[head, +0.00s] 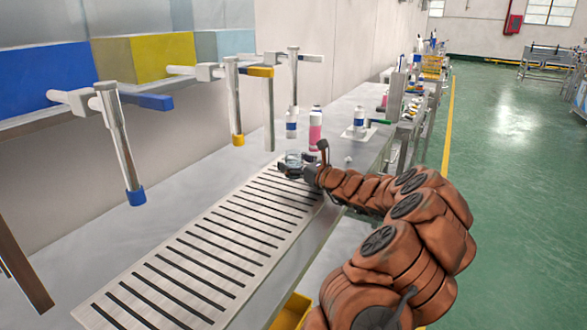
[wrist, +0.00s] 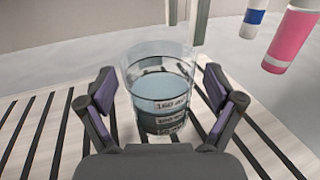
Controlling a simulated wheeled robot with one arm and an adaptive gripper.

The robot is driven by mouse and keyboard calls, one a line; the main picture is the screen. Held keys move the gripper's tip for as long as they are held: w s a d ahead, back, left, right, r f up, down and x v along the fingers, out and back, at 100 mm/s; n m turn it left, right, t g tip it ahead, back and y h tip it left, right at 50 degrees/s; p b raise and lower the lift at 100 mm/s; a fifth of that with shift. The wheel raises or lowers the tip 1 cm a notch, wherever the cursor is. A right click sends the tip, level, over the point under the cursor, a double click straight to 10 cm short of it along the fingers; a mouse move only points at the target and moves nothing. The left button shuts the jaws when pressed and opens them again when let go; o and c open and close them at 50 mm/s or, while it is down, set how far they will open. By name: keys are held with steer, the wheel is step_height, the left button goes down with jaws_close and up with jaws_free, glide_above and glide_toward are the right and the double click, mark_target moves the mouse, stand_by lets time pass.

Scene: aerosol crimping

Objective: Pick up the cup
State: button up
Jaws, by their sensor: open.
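My gripper (wrist: 160,92) is open, with one purple-padded finger on each side of the cup. Gaps show between the fingers and the cup, most clearly at the right. In the head view my gripper (head: 293,160) is over the far end of the grate (head: 185,262). The cup is too small there to tell apart from the gripper.
A pink bottle (head: 315,130) and a white-and-blue can (head: 291,124) stand just beyond my gripper. Another can (head: 359,122) is on the bench at the right. The near grate is clear.

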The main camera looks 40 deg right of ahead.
steer(key=c, duration=1.3)
steer(key=shift+r, duration=0.1)
steer(key=shift+c, duration=0.2)
